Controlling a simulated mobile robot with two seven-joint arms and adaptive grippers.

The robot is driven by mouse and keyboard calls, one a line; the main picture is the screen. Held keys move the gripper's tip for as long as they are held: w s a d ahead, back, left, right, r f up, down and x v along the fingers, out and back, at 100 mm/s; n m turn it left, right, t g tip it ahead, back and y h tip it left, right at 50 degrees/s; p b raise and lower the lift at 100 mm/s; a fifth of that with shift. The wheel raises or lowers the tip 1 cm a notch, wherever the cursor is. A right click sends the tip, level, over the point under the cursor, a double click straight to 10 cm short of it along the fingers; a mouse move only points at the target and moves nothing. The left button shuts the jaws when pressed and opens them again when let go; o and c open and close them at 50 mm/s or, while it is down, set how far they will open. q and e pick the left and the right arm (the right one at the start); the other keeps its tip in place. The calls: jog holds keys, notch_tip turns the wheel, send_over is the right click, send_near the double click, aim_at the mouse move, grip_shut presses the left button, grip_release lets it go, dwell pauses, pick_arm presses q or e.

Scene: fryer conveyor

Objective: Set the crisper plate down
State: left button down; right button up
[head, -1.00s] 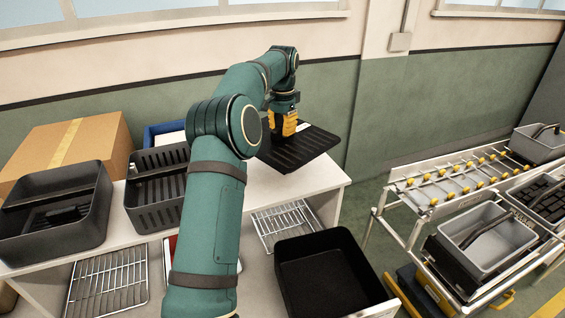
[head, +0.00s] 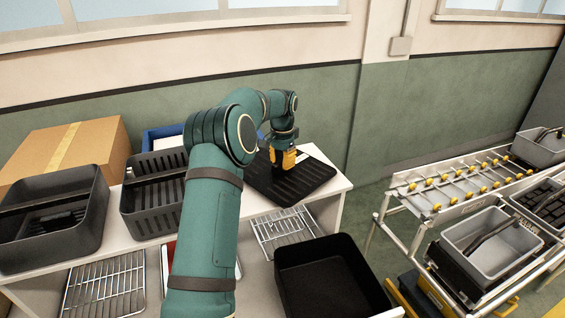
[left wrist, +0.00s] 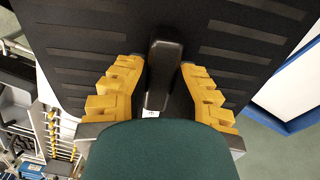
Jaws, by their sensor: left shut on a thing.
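The crisper plate (head: 310,177) is a black slotted plate at the right end of the white bench top. It lies about level, low over or on the surface; I cannot tell whether it touches. My left gripper (head: 283,165) points down at the plate's middle and is shut on its black upright handle. In the left wrist view the yellow fingers (left wrist: 158,88) stand on both sides of the handle (left wrist: 163,70), with the slotted plate (left wrist: 85,35) behind. My right gripper is not in view.
Black baskets (head: 50,240) (head: 150,222) and a cardboard box (head: 65,150) stand to the left. Wire racks (head: 285,232) and a black bin (head: 330,290) are on the lower shelf. A roller conveyor (head: 465,190) with grey baskets (head: 490,262) is at right.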

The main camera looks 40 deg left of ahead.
pick_arm(q)
jog(key=shift+f, duration=0.1)
jog(key=c, duration=1)
grip_release()
jog(key=shift+f, duration=0.1)
jog(key=shift+o, duration=0.2)
notch_tip(320, 180, up, 12)
jog(key=p, duration=0.1)
jog(key=shift+r, duration=0.2)
jog(key=shift+f, duration=0.1)
